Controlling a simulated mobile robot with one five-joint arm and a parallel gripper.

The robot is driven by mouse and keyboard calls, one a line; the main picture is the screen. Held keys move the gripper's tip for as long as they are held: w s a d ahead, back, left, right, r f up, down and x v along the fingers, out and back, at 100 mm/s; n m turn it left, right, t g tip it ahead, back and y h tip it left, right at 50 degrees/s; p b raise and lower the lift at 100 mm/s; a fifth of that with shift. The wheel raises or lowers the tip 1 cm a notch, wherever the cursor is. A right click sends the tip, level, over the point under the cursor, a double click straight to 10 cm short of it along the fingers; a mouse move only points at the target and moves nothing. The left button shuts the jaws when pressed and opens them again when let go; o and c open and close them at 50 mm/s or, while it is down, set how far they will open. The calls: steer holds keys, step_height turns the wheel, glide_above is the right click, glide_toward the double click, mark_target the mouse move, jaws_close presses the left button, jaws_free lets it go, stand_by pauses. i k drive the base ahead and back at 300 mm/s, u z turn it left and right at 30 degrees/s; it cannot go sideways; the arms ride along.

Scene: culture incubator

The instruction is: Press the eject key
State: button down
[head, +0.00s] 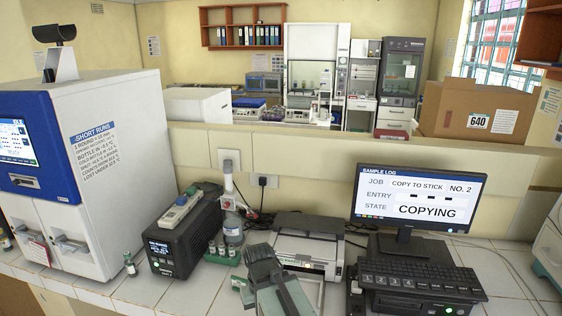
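No key can be read as the eject key from here; the labels are too small. My gripper (262,265) appears low in the middle, left of the keyboard and apart from it, in front of the printer (308,247). Its fingers cannot be made out clearly.
A black unit (183,240) with a green light and a rack of small vials (222,250) stand left of my gripper. A tall white and blue machine (90,160) fills the far left. Cables run behind the printer. Tiled bench (515,275) shows right of the keyboard.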

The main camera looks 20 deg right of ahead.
mark_target(477, 290)
steer(key=z, duration=0.95)
